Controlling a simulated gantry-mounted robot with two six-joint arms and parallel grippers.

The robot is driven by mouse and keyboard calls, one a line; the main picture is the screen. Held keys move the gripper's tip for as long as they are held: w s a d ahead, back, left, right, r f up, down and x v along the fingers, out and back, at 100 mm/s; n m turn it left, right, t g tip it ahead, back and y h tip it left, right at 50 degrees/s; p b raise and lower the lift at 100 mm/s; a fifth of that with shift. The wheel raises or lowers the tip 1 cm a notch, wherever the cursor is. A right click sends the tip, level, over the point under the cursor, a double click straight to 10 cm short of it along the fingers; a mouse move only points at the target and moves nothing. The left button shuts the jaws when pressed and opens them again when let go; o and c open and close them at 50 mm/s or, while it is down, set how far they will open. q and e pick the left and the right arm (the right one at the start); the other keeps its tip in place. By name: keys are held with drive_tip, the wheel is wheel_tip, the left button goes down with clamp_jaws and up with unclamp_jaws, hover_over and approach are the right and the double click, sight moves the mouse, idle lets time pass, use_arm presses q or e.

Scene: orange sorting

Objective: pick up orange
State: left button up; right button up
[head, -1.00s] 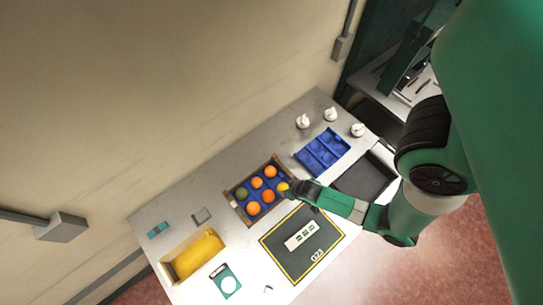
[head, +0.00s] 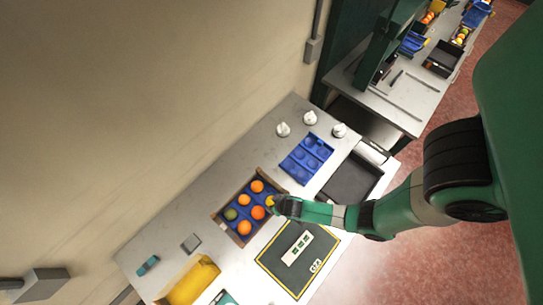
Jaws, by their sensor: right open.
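Several oranges sit in a brown-edged crate (head: 219,217) with a blue insert. One orange (head: 257,186) is at the back, one orange (head: 244,199) is left of it, and another orange (head: 258,212) is near the middle. One more orange (head: 244,227) is at the front. My left gripper is not in view.
A blue tray (head: 306,153) and white knob-like pieces (head: 310,118) stand behind. A dark bin (head: 345,182) is at the right. A black mat (head: 278,262) with a white label lies in front. A yellow-lined box (head: 192,282) is at front left.

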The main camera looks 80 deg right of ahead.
sight(272, 202)
drive_tip(key=b+x, duration=0.2)
drive_tip(key=x, duration=0.1)
drive_tip(key=shift+f+b, duration=0.2)
drive_tip(key=shift+b, duration=0.15)
drive_tip(key=shift+w+d+f, duration=0.1)
drive_tip(key=c, duration=1.1)
